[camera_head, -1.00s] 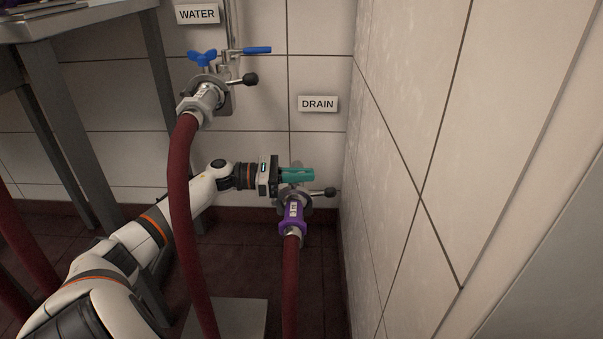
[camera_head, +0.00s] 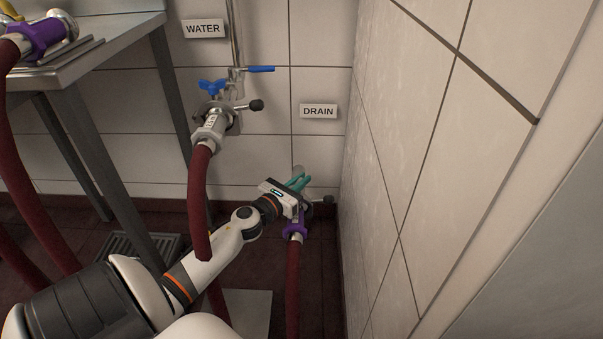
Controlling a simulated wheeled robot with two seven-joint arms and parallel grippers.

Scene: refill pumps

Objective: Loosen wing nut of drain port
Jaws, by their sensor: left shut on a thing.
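The drain port is on the back wall, low in the corner, below the DRAIN sign (camera_head: 318,111). A purple hose coupling (camera_head: 296,225) on a dark red hose (camera_head: 292,275) is joined to it. A black knob (camera_head: 328,199) sticks out to the right of the port. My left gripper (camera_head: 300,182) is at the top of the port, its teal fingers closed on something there. The wing nut itself is hidden behind the gripper and fingers. My right gripper is not in view.
Upper left of the drain is the water port with a blue wing nut (camera_head: 212,88), blue lever (camera_head: 261,69) and grey coupling (camera_head: 208,133). Its hose hangs by my left arm. A steel table (camera_head: 120,62) stands left; the tiled wall (camera_head: 400,130) is close right.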

